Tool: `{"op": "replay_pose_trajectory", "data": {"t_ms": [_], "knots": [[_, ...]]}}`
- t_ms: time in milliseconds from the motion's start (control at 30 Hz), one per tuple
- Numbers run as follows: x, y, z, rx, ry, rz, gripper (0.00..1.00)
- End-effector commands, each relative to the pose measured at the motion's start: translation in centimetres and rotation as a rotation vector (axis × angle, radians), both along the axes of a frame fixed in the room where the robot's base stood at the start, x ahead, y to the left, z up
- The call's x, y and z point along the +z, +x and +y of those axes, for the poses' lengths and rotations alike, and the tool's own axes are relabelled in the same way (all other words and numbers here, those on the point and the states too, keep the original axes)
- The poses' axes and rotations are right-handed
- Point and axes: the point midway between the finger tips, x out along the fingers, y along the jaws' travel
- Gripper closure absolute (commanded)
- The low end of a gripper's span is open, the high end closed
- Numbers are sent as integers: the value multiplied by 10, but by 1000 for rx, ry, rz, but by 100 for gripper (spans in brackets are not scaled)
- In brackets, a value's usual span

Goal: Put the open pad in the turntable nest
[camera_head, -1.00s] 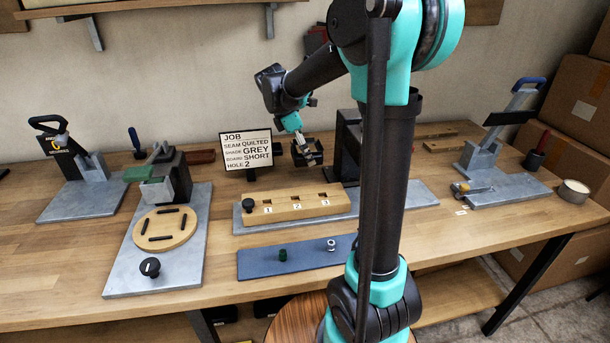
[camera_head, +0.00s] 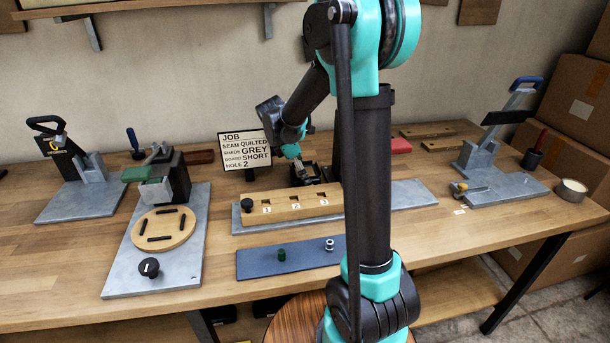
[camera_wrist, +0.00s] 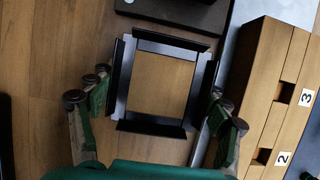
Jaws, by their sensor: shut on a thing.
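The open pad (camera_wrist: 120,80) looks like a dark square frame with raised flaps and an open middle, through which wood shows. In the wrist view it lies between the two fingers of my gripper (camera_wrist: 158,108), which are shut on its sides. In the head view my gripper (camera_head: 301,167) is behind the numbered wooden block, with the dark pad (camera_head: 308,179) small and partly hidden. The turntable nest (camera_head: 164,229) is a round wooden disc with several black bars around its empty middle, on a grey plate at the left.
The numbered wooden block (camera_head: 283,208) with holes 1, 2 and 3 is just in front of my gripper. A blue-grey board (camera_head: 285,262) with two small posts lies before it. A job sign (camera_head: 245,147) stands behind. A lever clamp (camera_head: 170,165) rises behind the turntable.

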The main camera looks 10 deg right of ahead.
Motion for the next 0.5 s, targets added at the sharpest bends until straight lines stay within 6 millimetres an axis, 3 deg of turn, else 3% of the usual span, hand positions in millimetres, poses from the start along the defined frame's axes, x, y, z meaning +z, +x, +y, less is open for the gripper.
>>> {"op": "replay_pose_trajectory", "data": {"t_ms": [67,100,200,233,500], "knots": [[-2,0,0,0,0,0,59],[-2,0,0,0,0,0,18],[-2,0,0,0,0,0,6],[-2,0,0,0,0,0,2],[-2,0,0,0,0,0,2]]}}
